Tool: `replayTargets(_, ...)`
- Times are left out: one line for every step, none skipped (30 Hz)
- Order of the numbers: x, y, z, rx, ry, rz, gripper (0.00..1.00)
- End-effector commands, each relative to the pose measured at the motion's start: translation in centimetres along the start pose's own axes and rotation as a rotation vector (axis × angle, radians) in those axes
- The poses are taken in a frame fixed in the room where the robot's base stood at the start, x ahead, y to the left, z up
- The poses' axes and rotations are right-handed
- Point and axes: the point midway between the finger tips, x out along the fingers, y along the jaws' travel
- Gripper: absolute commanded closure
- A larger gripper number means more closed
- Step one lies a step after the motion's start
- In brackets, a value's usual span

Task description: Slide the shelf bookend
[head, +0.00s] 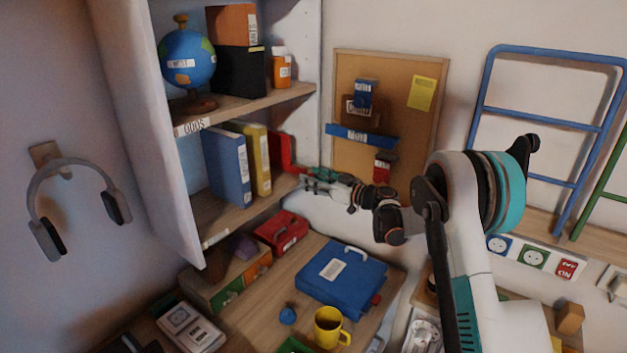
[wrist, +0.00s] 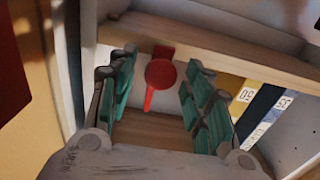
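The red bookend (head: 281,152) stands on the middle shelf (head: 222,222) at its right end, just right of the yellow binder. In the wrist view the bookend (wrist: 160,76) shows as a red upright with a round part, framed between the two fingers, towards their tips. My gripper (head: 308,180) is at the right opening of that shelf, in front of and below the bookend. In the wrist view my gripper (wrist: 160,88) is open, with green finger pads apart on both sides and nothing held. I see no contact with the bookend.
A blue binder (head: 227,166) and a yellow binder (head: 255,158) stand left of the bookend. The upper shelf (head: 245,108) is overhead. The shelf unit's side wall and the corkboard (head: 437,72) are close to my arm. Below are a red case (head: 281,232) and a blue case (head: 345,277).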

Motion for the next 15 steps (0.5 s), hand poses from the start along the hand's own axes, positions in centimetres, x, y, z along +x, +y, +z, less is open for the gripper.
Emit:
replayTargets(0.0,0.0,0.0,0.0,0.0,0.0,0.54)
replayTargets(0.0,0.0,0.0,0.0,0.0,0.0,0.54)
replayTargets(0.0,0.0,0.0,0.0,0.0,0.0,0.54)
replayTargets(0.0,0.0,0.0,0.0,0.0,0.0,0.54)
replayTargets(0.0,0.0,0.0,0.0,0.0,0.0,0.54)
replayTargets(-0.1,0.0,0.0,0.0,0.0,0.0,0.54)
replayTargets(-0.3,0.0,0.0,0.0,0.0,0.001,0.54)
replayTargets(-0.5,0.0,0.0,0.0,0.0,0.001,0.54)
replayTargets(-0.8,0.1,0.0,0.0,0.0,0.001,0.54)
replayTargets(-1.2,0.1,0.0,0.0,0.0,0.002,0.54)
replayTargets(-1.6,0.1,0.0,0.0,0.0,0.002,0.54)
replayTargets(-2.3,0.1,0.0,0.0,0.0,0.002,0.54)
replayTargets(-2.9,0.1,0.0,0.0,0.0,0.002,0.54)
replayTargets(-3.4,0.1,0.0,0.0,0.0,0.003,0.54)
replayTargets(-4.3,0.1,0.0,0.0,0.0,0.003,0.54)
